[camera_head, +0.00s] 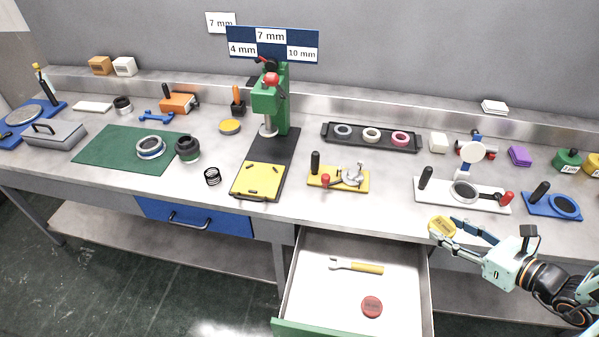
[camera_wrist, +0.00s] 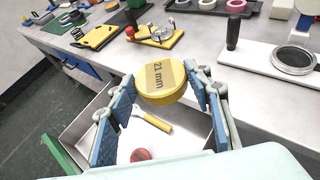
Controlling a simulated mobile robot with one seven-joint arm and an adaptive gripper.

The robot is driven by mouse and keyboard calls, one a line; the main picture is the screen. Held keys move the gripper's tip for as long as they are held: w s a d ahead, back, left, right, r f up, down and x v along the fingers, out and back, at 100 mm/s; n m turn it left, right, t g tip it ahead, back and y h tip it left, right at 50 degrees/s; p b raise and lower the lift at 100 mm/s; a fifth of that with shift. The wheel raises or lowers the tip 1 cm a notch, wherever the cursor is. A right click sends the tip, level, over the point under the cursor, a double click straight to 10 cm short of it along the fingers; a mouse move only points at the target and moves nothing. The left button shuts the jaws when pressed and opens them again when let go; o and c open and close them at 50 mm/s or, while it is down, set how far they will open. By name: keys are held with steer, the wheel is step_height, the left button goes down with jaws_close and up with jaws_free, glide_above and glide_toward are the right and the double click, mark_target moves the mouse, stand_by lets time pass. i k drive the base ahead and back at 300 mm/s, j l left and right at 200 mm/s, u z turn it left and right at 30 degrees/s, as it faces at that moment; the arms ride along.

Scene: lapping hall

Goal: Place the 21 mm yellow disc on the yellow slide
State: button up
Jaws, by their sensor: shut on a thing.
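The yellow disc (camera_head: 441,226), marked 21 mm, is held in my gripper (camera_head: 452,232) above the bench's front edge, right of the open drawer. In the wrist view the disc (camera_wrist: 161,84) sits between both blue-padded fingers of my gripper (camera_wrist: 160,80), label facing the camera. A yellow plate (camera_head: 258,181) lies at the front of the green press, left of the disc; it also shows in the wrist view (camera_wrist: 96,37). A yellow base (camera_head: 352,186) with a black handle and a clamp is nearer. I cannot tell for certain which is the yellow slide.
The open drawer (camera_head: 317,287) juts out below, holding a yellow-handled wrench (camera_head: 366,268) and a red disc (camera_head: 371,306). A white fixture (camera_head: 430,196) with a black handle stands just behind my gripper. Bare bench lies between it and the yellow base.

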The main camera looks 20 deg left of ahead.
mark_target(260, 178)
steer(key=k+j, duration=0.2)
steer(key=k+j+u, duration=0.1)
steer(key=j, duration=0.35)
steer(key=k+j, duration=0.3)
steer(key=j+u, duration=0.1)
steer(key=j, duration=0.6)
steer(key=i+j, duration=0.1)
steer(key=j, duration=0.2)
steer(key=i+j+u, duration=0.1)
steer(key=j, duration=0.25)
